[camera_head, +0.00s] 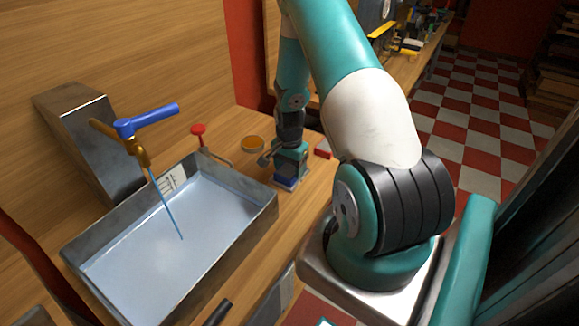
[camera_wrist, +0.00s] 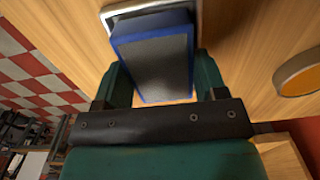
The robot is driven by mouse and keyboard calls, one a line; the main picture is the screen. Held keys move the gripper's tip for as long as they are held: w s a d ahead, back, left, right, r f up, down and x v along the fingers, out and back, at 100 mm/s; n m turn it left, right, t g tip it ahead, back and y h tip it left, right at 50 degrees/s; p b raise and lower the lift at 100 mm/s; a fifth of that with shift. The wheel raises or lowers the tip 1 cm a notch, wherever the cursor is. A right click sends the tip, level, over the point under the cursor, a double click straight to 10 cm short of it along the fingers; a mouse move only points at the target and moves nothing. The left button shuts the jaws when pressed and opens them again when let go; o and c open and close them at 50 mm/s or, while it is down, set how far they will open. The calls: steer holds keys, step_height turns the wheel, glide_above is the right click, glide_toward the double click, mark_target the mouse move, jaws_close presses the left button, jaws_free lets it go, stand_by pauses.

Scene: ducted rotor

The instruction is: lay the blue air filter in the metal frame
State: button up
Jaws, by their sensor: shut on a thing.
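The blue air filter (camera_wrist: 152,68) has a blue rim and a dark grey face. In the wrist view it sits between the two teal fingers of my gripper (camera_wrist: 163,78), which is shut on it. The metal frame (camera_wrist: 107,14) shows as a silver edge on the wood at the top of the wrist view, just beyond the filter's far end. The filter covers much of the frame, and I cannot tell whether they touch. In the head view my gripper (camera_head: 289,165) is low over the bench, with a bit of the blue filter (camera_head: 286,184) below it.
A metal basin (camera_head: 268,212) of water with a blue-handled tap (camera_head: 146,121) stands to the left. A round orange-brown dish (camera_head: 253,143) and a red valve handle (camera_head: 198,129) are left of my gripper. A small red block (camera_head: 322,149) lies to its right.

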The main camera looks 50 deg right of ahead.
steer(key=shift+f, duration=0.15)
steer(key=o, duration=1)
steer(key=shift+c, duration=0.2)
